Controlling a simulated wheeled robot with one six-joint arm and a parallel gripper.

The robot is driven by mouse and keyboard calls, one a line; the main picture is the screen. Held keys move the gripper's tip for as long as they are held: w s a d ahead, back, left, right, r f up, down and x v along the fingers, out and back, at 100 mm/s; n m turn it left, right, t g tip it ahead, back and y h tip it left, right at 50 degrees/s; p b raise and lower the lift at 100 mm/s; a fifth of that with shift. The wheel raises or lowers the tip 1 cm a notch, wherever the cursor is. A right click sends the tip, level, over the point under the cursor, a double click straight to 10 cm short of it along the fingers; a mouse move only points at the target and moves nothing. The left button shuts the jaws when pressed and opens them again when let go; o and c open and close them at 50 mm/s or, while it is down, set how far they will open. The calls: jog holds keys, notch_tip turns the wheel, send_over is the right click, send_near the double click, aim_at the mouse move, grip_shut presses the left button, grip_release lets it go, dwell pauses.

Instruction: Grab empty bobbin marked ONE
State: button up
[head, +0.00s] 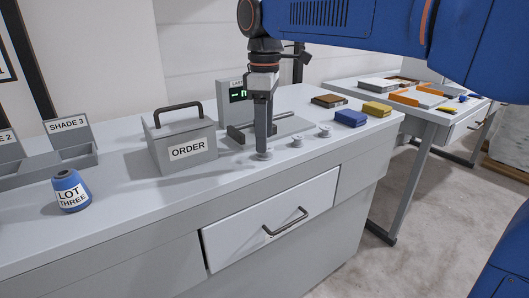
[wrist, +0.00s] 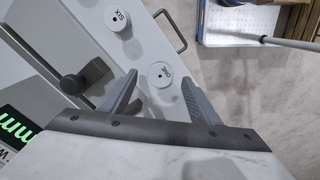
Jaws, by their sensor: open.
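A white round bobbin marked ONE (wrist: 160,75) lies between the tips of my open gripper (wrist: 160,88) in the wrist view. A gap shows between it and each finger in that view. In the head view my gripper (head: 263,148) points down at the leftmost bobbin (head: 264,155) on the grey counter, and its fingers partly hide that bobbin. A bobbin marked SIX (wrist: 117,19) lies to the upper left in the wrist view. Two more bobbins stand to the right in the head view, a middle one (head: 297,140) and a right one (head: 326,131); their marks are too small to read.
A grey ORDER box (head: 180,135) with a handle stands left of my gripper. A device with a green display (head: 238,94) is behind it. A blue block (head: 351,118) and a yellow block (head: 377,109) lie right. A blue LOT THREE cone (head: 70,190) stands far left.

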jog(key=shift+f, duration=1.45)
jog(key=c, duration=1.1)
jog(key=shift+r, duration=0.1)
